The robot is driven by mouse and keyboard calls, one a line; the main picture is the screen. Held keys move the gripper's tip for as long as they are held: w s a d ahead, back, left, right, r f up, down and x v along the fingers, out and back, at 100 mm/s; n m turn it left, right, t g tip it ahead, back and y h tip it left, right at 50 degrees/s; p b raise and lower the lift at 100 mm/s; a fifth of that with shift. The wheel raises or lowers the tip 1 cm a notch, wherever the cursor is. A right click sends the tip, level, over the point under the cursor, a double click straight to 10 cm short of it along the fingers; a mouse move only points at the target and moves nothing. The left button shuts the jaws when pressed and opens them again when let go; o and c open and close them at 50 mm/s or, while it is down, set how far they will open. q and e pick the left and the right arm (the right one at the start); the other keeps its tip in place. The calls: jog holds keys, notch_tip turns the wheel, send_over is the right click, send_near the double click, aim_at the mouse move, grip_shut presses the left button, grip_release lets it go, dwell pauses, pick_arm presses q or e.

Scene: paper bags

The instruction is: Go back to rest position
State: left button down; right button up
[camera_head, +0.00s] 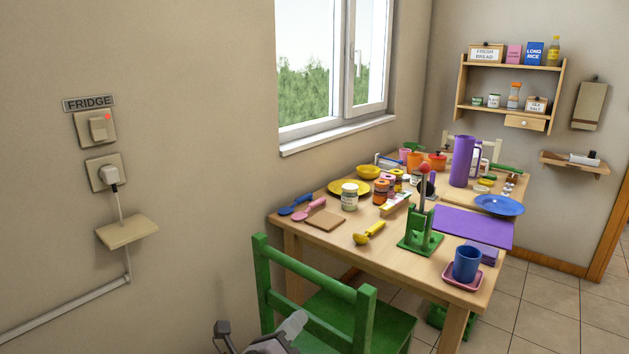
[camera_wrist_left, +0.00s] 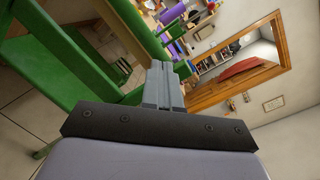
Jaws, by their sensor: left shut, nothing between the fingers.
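My left gripper (camera_head: 296,322) shows at the bottom edge of the head view, in front of the green chair. In the left wrist view its grey fingers (camera_wrist_left: 161,72) are together with nothing between them. It is apart from the table. My right gripper is in neither view.
A small wall ledge (camera_head: 127,232) juts out at the left. Tiled floor (camera_head: 560,300) is clear at the right.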

pick_arm(q)
jog(key=s+a+f+n+g+y+p, duration=0.1)
jog(key=s+a+f+n, duration=0.3)
jog(key=s+n, duration=0.5)
jog(key=s+a+f+n+g+y+p, duration=0.1)
jog(key=s+a+f+n+g+y, duration=0.1)
jog(key=s+a+n, duration=0.4)
jog(key=s+a+f+n+g+y+p, duration=0.1)
jog(key=s+a+f+n, duration=0.4)
jog(key=s+n, duration=0.8)
notch_tip(320, 180, down, 2)
jog(key=n+g+y, duration=0.1)
jog(key=n+y, duration=0.1)
jog(key=n, duration=0.1)
jog(key=shift+s+a+y, duration=0.25)
jog(key=shift+y, duration=0.15)
jog(key=shift+f, duration=0.1)
